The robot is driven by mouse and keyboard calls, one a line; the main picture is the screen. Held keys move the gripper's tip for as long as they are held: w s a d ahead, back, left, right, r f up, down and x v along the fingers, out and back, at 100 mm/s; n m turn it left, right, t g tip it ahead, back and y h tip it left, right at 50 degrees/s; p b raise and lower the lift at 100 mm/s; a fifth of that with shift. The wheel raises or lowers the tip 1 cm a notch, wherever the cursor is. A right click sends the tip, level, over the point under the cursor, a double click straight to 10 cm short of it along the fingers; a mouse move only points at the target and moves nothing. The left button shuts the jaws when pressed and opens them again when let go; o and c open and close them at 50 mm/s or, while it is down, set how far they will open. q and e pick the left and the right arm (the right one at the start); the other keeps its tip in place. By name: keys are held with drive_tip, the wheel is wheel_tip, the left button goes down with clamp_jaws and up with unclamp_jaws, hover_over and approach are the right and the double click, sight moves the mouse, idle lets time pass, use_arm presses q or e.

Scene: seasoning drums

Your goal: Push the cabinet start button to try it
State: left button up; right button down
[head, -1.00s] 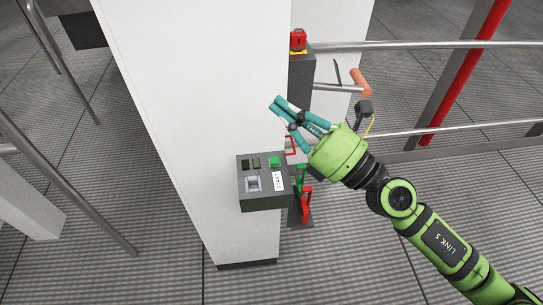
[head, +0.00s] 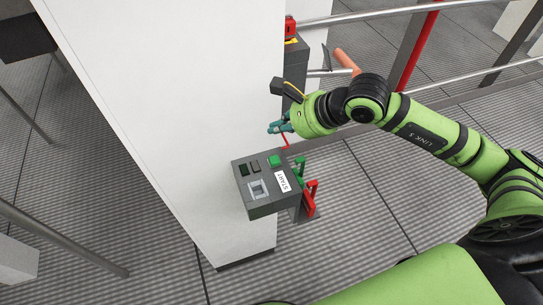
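The grey control box (head: 262,202) is fixed to the white cabinet column (head: 180,100). On its top are a green button (head: 274,160) beside a white START label (head: 283,181), two darker buttons and a grey switch (head: 258,189). My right gripper (head: 272,129), with teal fingers, is beyond the box and above the green button in the picture, apart from it. The fingers are small and seen nearly end-on, so their opening is unclear. My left gripper is out of view.
A dark post with a red device (head: 290,28) stands behind my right gripper. Metal rails (head: 460,73) and a red post (head: 414,52) are at the upper right. Open floor lies below.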

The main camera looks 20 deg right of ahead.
drive_tip(key=b, duration=0.5)
hover_over(277, 161)
wheel_tip(277, 161, down, 8)
drive_tip(key=shift+a+r, duration=0.1)
drive_tip(key=shift+f+b, duration=0.6)
use_arm(q)
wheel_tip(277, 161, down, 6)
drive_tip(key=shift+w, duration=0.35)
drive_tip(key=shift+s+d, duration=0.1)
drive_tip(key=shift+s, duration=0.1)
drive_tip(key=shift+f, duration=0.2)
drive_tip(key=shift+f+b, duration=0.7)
drive_tip(key=shift+b, duration=0.05)
use_arm(e)
drive_tip(key=shift+f, duration=0.4)
